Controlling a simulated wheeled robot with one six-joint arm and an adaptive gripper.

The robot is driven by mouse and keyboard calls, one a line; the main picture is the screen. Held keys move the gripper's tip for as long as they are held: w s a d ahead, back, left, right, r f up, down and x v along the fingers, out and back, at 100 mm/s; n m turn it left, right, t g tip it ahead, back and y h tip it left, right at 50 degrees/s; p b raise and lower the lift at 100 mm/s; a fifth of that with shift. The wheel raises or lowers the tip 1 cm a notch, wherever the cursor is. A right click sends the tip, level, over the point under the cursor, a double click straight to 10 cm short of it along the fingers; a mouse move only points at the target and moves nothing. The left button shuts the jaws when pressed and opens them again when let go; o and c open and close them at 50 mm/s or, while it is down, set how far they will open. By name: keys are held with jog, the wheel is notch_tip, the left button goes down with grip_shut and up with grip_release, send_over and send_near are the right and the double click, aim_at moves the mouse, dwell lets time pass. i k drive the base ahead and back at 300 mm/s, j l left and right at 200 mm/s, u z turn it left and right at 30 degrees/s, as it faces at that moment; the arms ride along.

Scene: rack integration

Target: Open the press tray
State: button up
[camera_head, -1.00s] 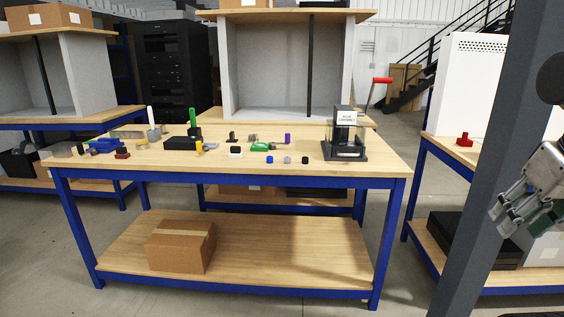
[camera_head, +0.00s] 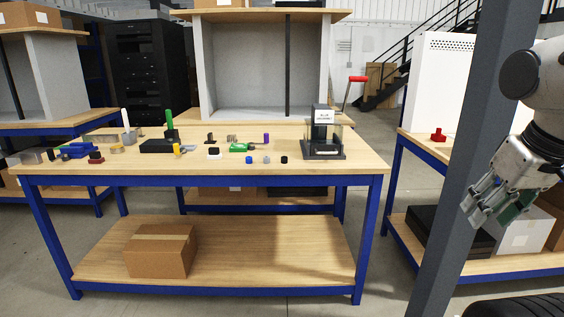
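The press (camera_head: 323,135) stands at the right end of the wooden workbench. It is a small dark machine with a white label, clear sides and a lever with a red handle (camera_head: 358,79) raised at its right. Its tray is low at the base and too small to make out clearly; I cannot tell whether it is in or out. My gripper (camera_head: 480,214) hangs at the far right of the view, beside a grey post and well away from the press. Its fingers point down and left and look spread apart, with nothing clearly held.
The workbench (camera_head: 200,181) has blue legs and carries several small coloured parts on its left and middle. A cardboard box (camera_head: 160,251) sits on its lower shelf. A grey post (camera_head: 455,170) stands between the bench and my gripper. Grey floor lies in front.

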aim_at(330, 148)
jog(key=i, duration=0.95)
